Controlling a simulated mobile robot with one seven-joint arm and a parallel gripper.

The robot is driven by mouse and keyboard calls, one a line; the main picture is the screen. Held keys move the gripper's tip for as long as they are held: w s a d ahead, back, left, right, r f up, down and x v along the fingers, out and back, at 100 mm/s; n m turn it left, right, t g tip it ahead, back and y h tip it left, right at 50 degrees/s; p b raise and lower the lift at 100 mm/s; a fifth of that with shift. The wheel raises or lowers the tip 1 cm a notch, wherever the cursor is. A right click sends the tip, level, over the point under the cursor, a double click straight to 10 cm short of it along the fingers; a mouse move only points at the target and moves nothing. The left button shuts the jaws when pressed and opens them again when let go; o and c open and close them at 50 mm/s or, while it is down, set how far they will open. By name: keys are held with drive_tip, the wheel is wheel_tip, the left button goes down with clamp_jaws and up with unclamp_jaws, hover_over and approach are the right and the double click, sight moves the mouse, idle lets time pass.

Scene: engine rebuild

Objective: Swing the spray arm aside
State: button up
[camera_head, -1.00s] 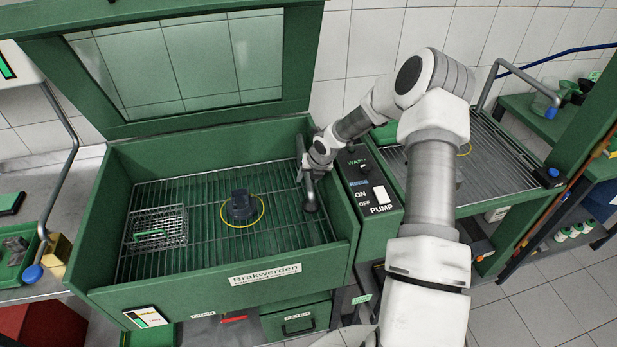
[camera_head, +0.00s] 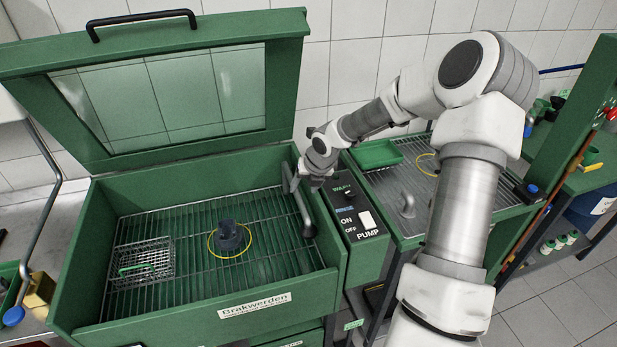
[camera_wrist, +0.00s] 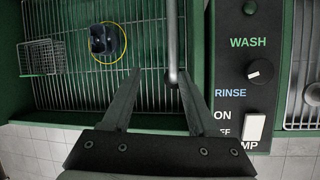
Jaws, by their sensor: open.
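The spray arm (camera_head: 304,208) is a grey pipe along the inside of the green washer basin's right wall, with a dark rounded end. In the wrist view the spray arm (camera_wrist: 172,45) runs down to a rounded end between my fingertips, closer to the right finger. My gripper (camera_wrist: 160,76) is open, with the pipe's end between its fingers; I cannot tell whether either finger touches it. In the head view my gripper (camera_head: 309,183) is at the spray arm, partly covering it.
A dark part (camera_head: 229,236) inside a yellow ring and a wire basket (camera_head: 142,264) stand on the basin's grate. The control panel (camera_head: 357,212) is directly right of the basin. The glazed lid (camera_head: 160,95) stands open behind. A drain tray (camera_head: 420,190) lies further right.

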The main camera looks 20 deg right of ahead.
drive_tip(key=v, duration=0.4)
drive_tip(key=shift+r, duration=0.1)
idle(0.8)
